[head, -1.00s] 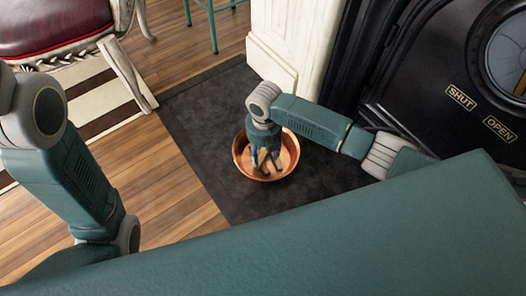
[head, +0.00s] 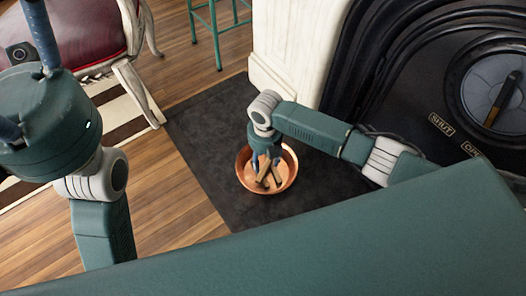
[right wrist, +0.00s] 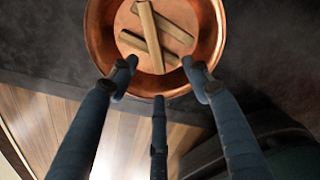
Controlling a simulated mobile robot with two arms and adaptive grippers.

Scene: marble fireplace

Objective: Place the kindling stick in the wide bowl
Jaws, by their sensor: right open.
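The wide copper bowl (head: 242,177) stands on the dark hearth slab, and its rim also shows in the right wrist view (right wrist: 215,60). Wooden kindling sticks (head: 274,174) lie crossed inside it; the right wrist view shows a long one (right wrist: 150,38) over others. My right gripper (head: 264,158) is over the bowl, fingers down. In the right wrist view its fingers (right wrist: 160,82) are spread and empty, apart from the sticks. My left gripper (head: 38,35) is at the far left, blue fingers pointing up and partly cut off by the frame; its opening is unclear.
A white pillar (head: 290,45) stands behind the bowl. A red-seated chair (head: 85,35) and green stool (head: 215,25) are at upper left. Slab around the bowl is mostly clear.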

